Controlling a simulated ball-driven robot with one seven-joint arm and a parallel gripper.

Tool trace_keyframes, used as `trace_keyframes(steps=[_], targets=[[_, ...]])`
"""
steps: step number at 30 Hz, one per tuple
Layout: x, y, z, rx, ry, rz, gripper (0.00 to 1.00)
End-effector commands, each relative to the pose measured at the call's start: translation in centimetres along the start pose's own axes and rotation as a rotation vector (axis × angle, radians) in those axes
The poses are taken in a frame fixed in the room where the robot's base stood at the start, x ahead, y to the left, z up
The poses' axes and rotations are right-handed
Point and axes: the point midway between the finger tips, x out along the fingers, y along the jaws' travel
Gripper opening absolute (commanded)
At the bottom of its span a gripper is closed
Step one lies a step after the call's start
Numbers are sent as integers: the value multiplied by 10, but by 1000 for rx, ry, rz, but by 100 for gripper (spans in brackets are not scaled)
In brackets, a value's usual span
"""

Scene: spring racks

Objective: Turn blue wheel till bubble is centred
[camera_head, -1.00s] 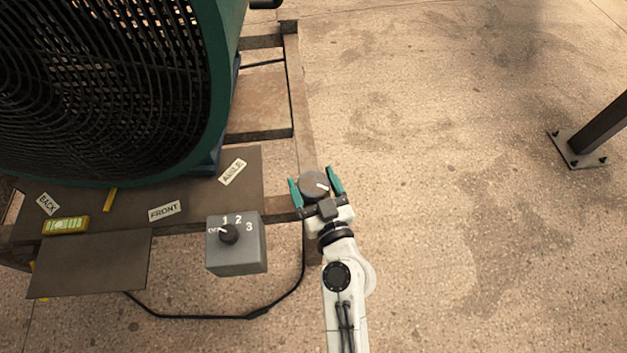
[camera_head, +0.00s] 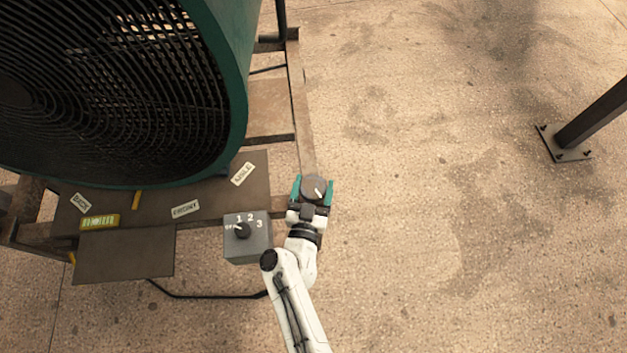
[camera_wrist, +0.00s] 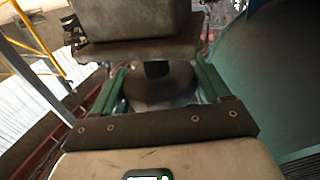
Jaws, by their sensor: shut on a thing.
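My gripper (camera_head: 313,188) is shut on a round grey knob (camera_head: 313,186) with a white mark, at the right edge of the rack. The teal fingers press on its left and right sides. The knob looks grey, not blue; I see no clearly blue wheel. In the wrist view the fingers flank a dark rounded knob (camera_wrist: 160,88). A yellow-green bubble level (camera_head: 99,222) lies at the left of the brown plate, near the "BACK" label. Its bubble is too small to read.
A large teal fan (camera_head: 238,85) stands over the rack at upper left. A grey switch box (camera_head: 247,247) with a dial marked OFF, 1, 2, 3 is left of my gripper. A dark post (camera_head: 590,118) stands at right. The floor (camera_head: 430,200) between is clear.

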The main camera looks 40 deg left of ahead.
Motion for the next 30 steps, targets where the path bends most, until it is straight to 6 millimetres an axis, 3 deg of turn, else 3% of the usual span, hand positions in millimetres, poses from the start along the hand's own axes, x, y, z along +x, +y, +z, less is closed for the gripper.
trace_keyframes(steps=[1, 12, 26, 27, 30], targets=[[4, -4, -9, 3, 15, 22, 45], [4, -3, -9, 2, 18, 152, 45], [4, -2, -10, -2, 19, 168, 45], [4, -2, -10, -2, 19, 168, 77], [4, -2, -10, -1, 18, 168, 86]])
